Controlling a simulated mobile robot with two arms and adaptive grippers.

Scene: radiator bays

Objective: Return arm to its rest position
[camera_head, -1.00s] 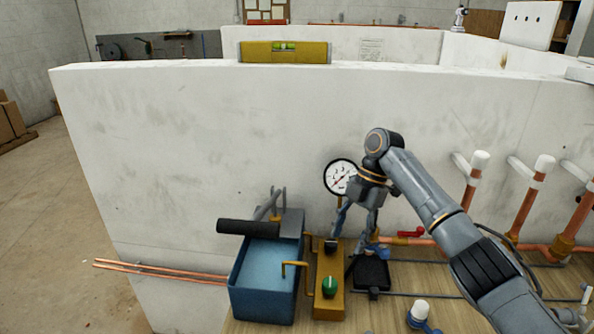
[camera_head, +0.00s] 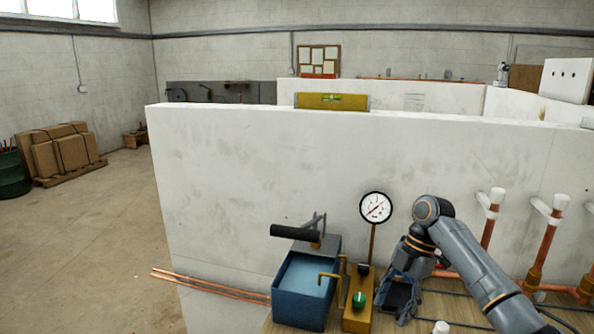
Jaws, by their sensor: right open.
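My right arm comes in from the lower right and bends down at its wrist. My right gripper (camera_head: 399,284) hangs open, fingers down, above the wooden bench, just right of the pressure test pump. The pump has a blue tank (camera_head: 303,302), a black-handled lever (camera_head: 296,232), a brass block (camera_head: 358,306) with a green knob (camera_head: 359,299), and a round white gauge (camera_head: 376,207). A dark block (camera_head: 398,298) is partly hidden behind the gripper fingers. I cannot tell whether the fingers touch it. My left gripper is not in view.
Copper pipes with white caps (camera_head: 493,220) rise at right. Loose copper pipes (camera_head: 210,284) stick out at left. The floor at left is clear up to some boxes (camera_head: 65,152).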

